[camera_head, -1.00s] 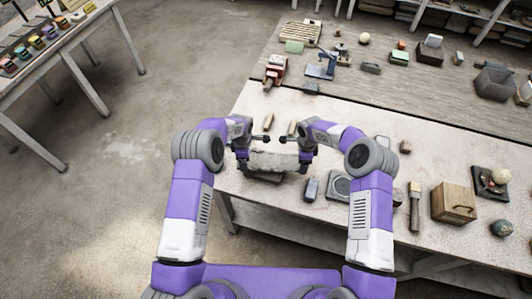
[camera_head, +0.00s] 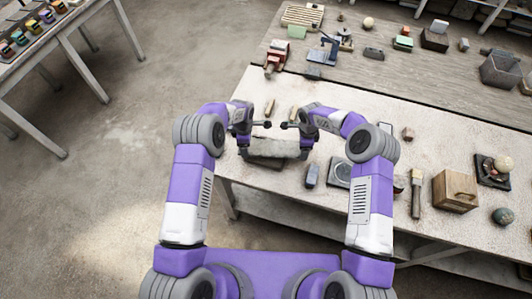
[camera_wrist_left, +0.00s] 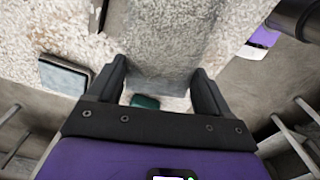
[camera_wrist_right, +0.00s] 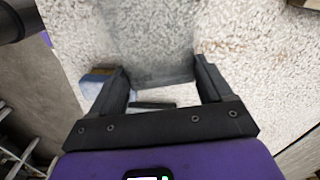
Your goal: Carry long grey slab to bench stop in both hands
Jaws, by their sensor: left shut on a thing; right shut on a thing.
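The long grey slab (camera_head: 275,147) lies level across the near left part of the pale bench (camera_head: 345,105), close to its front edge. My left gripper (camera_head: 243,146) is shut on its left end, and my right gripper (camera_head: 307,146) is shut on its right end. The slab shows between the fingers in the left wrist view (camera_wrist_left: 165,55) and in the right wrist view (camera_wrist_right: 150,45). I cannot tell whether it touches the bench top. I cannot pick out the bench stop for certain.
A small grey block (camera_head: 312,175) and a square dark plate (camera_head: 340,173) sit right of the slab. A wooden box (camera_head: 455,190) and a brush (camera_head: 416,192) stand farther right. A red vise (camera_head: 276,55) is behind. Two short wooden pieces lie beyond the slab.

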